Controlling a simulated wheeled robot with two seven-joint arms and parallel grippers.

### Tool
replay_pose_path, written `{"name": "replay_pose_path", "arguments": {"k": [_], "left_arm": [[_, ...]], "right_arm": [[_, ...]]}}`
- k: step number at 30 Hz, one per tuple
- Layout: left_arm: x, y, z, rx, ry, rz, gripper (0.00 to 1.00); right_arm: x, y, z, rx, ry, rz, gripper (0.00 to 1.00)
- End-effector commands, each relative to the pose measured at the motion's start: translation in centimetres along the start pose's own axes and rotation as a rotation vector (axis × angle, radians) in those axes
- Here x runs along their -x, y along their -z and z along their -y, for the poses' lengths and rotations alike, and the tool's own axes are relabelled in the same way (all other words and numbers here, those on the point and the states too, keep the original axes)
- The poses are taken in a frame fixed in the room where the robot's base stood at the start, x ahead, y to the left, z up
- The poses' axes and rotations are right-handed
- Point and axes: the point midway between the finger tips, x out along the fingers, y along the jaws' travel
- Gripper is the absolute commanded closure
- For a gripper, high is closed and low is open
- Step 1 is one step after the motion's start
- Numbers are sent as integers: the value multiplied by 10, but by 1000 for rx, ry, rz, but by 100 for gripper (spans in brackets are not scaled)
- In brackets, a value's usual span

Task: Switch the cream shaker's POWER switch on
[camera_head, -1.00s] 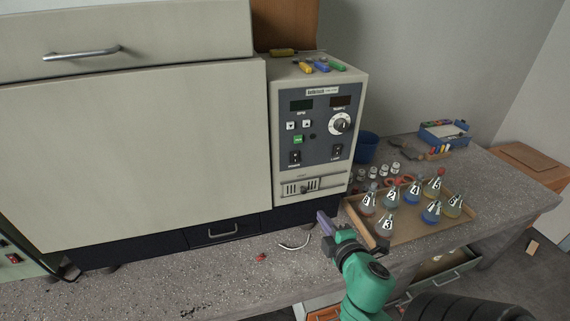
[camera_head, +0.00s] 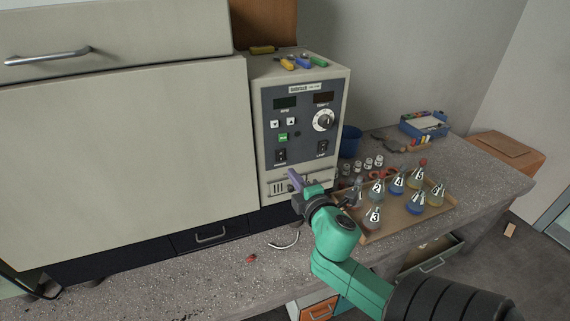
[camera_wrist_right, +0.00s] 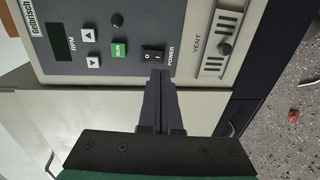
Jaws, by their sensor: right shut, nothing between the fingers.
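The cream shaker (camera_head: 125,150) fills the left and middle of the head view. Its grey control panel (camera_head: 303,140) carries the black POWER switch (camera_head: 281,156) at lower left, under the green RUN button (camera_head: 283,137). In the right wrist view the POWER switch (camera_wrist_right: 152,55) lies just beyond my fingertips; I cannot tell whether they touch it. My right gripper (camera_head: 293,177) is shut and empty, just below and right of the switch in the head view. The gripper also shows in the right wrist view (camera_wrist_right: 160,76). The rocker's position is too small to tell. My left gripper is out of view.
The vent slider (camera_wrist_right: 225,50) sits beside the switch in the wrist view. The LAMP switch (camera_head: 322,147) is on the panel's right. A tray (camera_head: 385,232) of flasks stands right of my gripper. Screwdriver-like tools (camera_head: 300,62) lie on top of the shaker.

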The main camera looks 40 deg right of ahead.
Motion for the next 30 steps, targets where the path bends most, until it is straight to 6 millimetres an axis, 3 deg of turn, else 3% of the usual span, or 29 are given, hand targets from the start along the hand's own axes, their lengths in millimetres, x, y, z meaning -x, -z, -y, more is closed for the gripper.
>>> {"name": "replay_pose_path", "arguments": {"k": [3,9,22,26,30], "left_arm": [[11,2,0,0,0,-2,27],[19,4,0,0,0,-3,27],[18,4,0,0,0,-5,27],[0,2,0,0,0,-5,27],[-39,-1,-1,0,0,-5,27]], "right_arm": [[-26,0,-5,0,-3,1,100],[-58,0,-3,-1,-1,1,100],[-66,0,1,-1,-1,-1,100],[-69,0,8,-4,-28,-1,100],[-75,0,18,-6,-103,0,100]]}}
